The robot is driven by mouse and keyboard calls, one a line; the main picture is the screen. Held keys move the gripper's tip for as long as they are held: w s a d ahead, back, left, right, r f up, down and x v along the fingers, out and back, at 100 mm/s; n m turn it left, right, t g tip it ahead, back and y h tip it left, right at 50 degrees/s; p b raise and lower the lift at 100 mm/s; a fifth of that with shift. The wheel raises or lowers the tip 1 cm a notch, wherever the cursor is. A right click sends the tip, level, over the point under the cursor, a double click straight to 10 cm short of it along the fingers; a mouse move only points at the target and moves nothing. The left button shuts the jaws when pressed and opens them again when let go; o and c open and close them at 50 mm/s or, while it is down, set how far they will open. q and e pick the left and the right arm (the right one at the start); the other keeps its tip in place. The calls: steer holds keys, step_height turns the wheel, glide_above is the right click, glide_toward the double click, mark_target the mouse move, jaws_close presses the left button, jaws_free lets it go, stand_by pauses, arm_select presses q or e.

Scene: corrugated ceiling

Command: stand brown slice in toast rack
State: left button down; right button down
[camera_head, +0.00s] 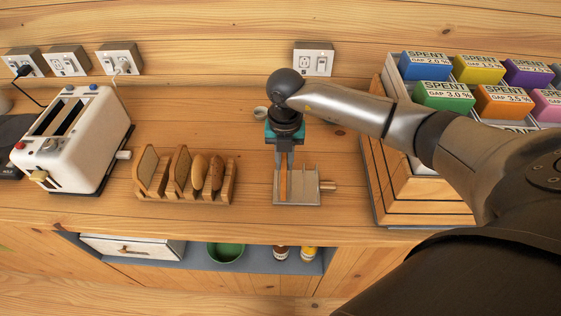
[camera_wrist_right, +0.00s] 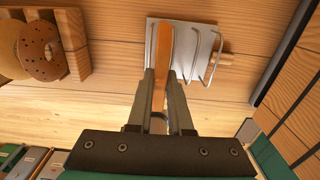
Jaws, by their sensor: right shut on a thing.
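The toast rack (camera_head: 308,199) is a pale metal plate with upright wire loops and a short wooden handle on its right. It also shows in the right wrist view (camera_wrist_right: 200,84). My right gripper (camera_head: 284,155) points down over the rack's left part and is shut on the brown slice (camera_head: 283,185). In the right wrist view the slice (camera_wrist_right: 162,50) shows edge-on as a thin upright strip between the fingertips (camera_wrist_right: 160,78), beside the leftmost visible wire. I cannot tell whether its lower edge touches the plate. My left gripper is not in view.
A wooden holder (camera_head: 187,197) with bread slices and bagels stands left of the rack. A white toaster (camera_head: 82,140) is farther left. A stepped wooden stand (camera_head: 410,205) with labelled coloured boxes is at right. Counter between holder and rack is clear.

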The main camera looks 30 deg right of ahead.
steer(key=shift+f, duration=0.2)
steer(key=shift+d, duration=0.1)
steer(key=c, duration=0.8)
jaws_free()
steer(key=shift+o, duration=0.2)
step_height(320, 180, up, 15)
steer(key=shift+r+b, duration=0.15)
steer(key=shift+b, duration=0.3)
